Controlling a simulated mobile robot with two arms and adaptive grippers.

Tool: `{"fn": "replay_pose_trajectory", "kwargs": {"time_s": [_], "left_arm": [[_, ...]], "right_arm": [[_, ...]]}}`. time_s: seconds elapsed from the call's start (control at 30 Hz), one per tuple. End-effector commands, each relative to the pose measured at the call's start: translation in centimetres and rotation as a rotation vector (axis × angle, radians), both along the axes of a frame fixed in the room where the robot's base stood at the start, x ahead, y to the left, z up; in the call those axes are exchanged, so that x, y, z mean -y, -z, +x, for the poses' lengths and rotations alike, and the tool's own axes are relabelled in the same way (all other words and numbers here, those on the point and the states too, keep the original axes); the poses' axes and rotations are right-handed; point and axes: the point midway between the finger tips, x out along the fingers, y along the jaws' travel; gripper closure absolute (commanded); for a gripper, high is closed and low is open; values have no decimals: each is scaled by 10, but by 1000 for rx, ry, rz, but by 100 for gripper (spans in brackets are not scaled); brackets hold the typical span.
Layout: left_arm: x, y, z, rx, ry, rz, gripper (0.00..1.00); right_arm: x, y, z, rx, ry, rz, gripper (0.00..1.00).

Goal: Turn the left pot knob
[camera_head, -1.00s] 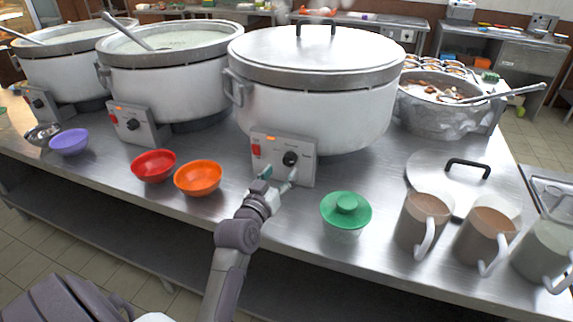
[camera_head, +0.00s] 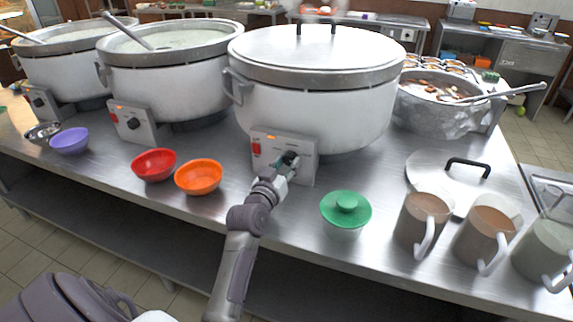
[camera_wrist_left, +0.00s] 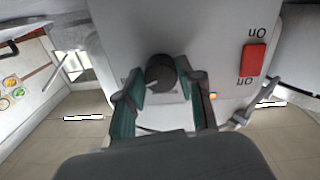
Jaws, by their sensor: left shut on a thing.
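The large lidded pot (camera_head: 318,90) stands at the table's middle, with a grey control panel (camera_head: 302,170) on its front. My left gripper (camera_head: 286,160) is at this panel, shut on its black knob, which shows in the left wrist view (camera_wrist_left: 160,73) between the teal fingertips. My right gripper is not in view.
An orange bowl (camera_head: 199,178) and a red bowl (camera_head: 153,165) are left of my arm. A green-lidded bowl (camera_head: 346,208) is right of it. Several mugs and a loose lid (camera_head: 440,175) are further right. A red switch (camera_wrist_left: 252,60) is beside the held knob.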

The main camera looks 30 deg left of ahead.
Motion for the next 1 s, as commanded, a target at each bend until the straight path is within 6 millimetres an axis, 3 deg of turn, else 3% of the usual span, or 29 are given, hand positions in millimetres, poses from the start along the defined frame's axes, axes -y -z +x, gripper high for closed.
{"fn": "replay_pose_trajectory", "kwargs": {"time_s": [0.47,1.0], "left_arm": [[0,-2,0,26,0,-109,98],[1,-3,0,140,-2,-578,98]], "right_arm": [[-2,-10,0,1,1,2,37],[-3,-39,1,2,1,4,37]]}}
